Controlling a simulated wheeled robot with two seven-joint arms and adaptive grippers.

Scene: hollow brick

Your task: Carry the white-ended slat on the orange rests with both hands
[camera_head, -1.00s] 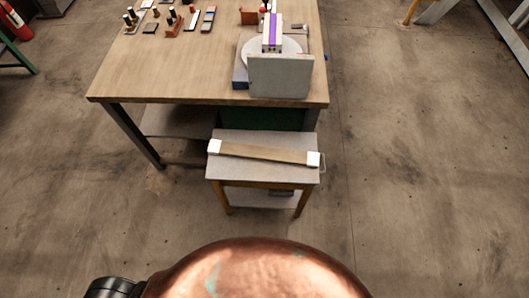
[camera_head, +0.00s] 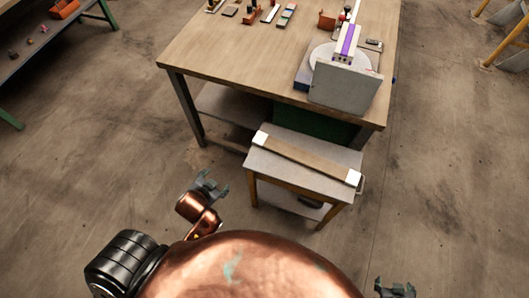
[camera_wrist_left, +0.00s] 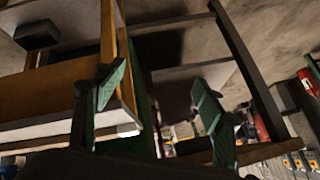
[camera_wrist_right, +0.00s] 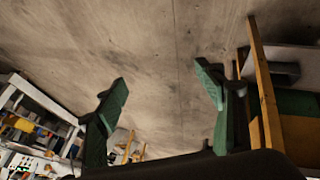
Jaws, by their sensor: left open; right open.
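The slat (camera_head: 305,158), brown with a white block at each end, lies slantwise across the top of a small grey-topped table (camera_head: 283,177). Orange blocks (camera_head: 327,20) and (camera_head: 249,17) stand on the big workbench; whether these are the rests I cannot tell. My left gripper (camera_head: 214,181) is open and empty, left of the small table and apart from the slat. Its spread green fingers show in the left wrist view (camera_wrist_left: 157,82). My right gripper (camera_head: 395,286) is low at the right, open and empty, also apart; its fingers show in the right wrist view (camera_wrist_right: 162,76).
The wooden workbench (camera_head: 225,62) stands just behind the small table. It carries a round white disc with an upright grey plate (camera_head: 345,88) at its front edge, and several small parts. A shelf (camera_head: 50,45) stands at far left.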

